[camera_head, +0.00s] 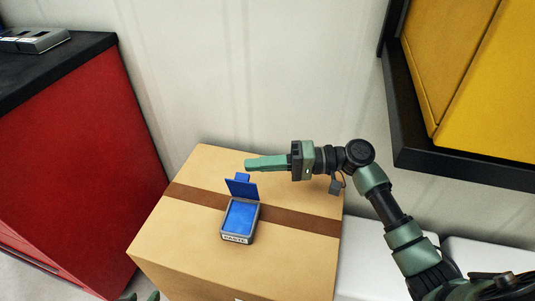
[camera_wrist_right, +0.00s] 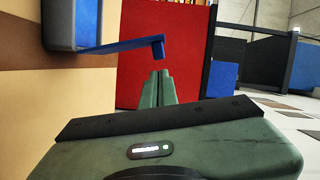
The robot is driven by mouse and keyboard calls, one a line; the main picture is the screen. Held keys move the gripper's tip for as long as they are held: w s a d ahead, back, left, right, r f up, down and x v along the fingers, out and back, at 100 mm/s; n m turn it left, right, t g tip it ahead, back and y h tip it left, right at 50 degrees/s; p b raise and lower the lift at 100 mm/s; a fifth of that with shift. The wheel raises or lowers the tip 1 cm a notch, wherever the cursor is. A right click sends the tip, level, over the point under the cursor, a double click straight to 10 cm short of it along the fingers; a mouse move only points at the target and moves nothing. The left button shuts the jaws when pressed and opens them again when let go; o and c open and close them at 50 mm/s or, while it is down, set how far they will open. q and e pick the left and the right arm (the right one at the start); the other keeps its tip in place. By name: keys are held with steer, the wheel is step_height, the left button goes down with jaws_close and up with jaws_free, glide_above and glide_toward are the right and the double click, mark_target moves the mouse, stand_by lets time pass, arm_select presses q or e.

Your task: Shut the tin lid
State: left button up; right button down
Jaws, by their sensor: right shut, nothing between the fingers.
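The tin (camera_head: 239,221) is a small grey box with a blue inside and a printed label on its front. It stands on the cardboard box, and also shows in the right wrist view (camera_wrist_right: 58,25). Its blue lid (camera_head: 241,188) stands open at the back edge, with a small tab on top; it also shows in the right wrist view (camera_wrist_right: 112,46). My right gripper (camera_head: 248,164) is shut and empty, just behind the lid, apart from it in the right wrist view (camera_wrist_right: 158,75). Only the fingertips of my left gripper (camera_head: 141,297) show, with a gap between them.
The cardboard box (camera_head: 292,256) with brown tape has free room around the tin. A red cabinet (camera_head: 75,150) with a black top stands at left. A yellow cabinet (camera_head: 480,90) in a black frame hangs at upper right. A pale wall (camera_head: 250,70) lies behind.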

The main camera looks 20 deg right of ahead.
steer(key=shift+s+a+f, duration=0.15)
steer(key=shift+s+a, duration=0.1)
steer(key=shift+s, duration=0.1)
steer(key=shift+s, duration=0.1)
